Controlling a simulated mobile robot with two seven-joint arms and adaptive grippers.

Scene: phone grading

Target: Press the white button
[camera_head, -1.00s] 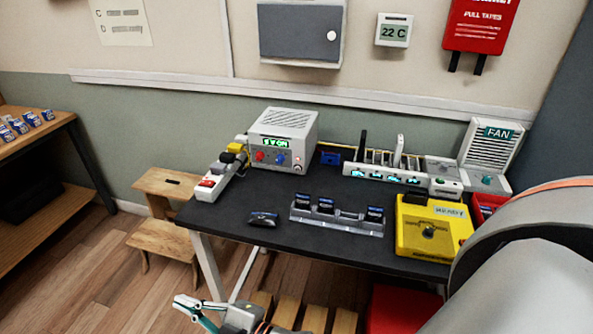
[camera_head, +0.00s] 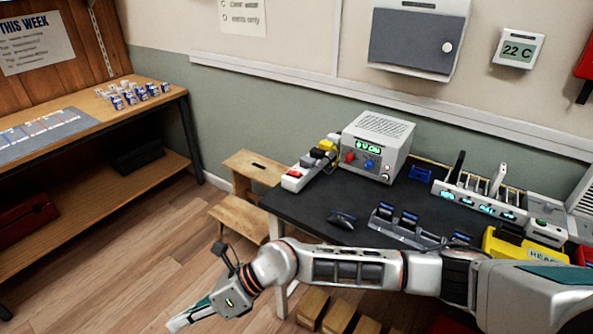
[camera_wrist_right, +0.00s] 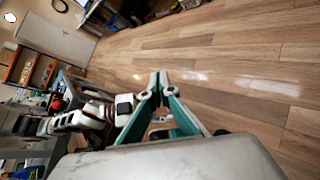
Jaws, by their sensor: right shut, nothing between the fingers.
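A grey-white box (camera_head: 379,131) with a lit green display stands at the back left of the dark table (camera_head: 310,201). Its front has a red knob (camera_head: 349,157), a blue knob (camera_head: 369,163) and a small pale spot at the right that looks like a white button (camera_head: 387,168). My right gripper (camera_head: 180,322) is low over the floor at the lower left, well away from the box. It is shut and empty. In the right wrist view its fingertips (camera_wrist_right: 159,76) meet above the wooden floor.
A white power strip (camera_head: 296,178) with a red switch and plugs lies left of the box. A wooden step stool (camera_head: 240,213) stands at the table's left. My right arm crosses the table's front.

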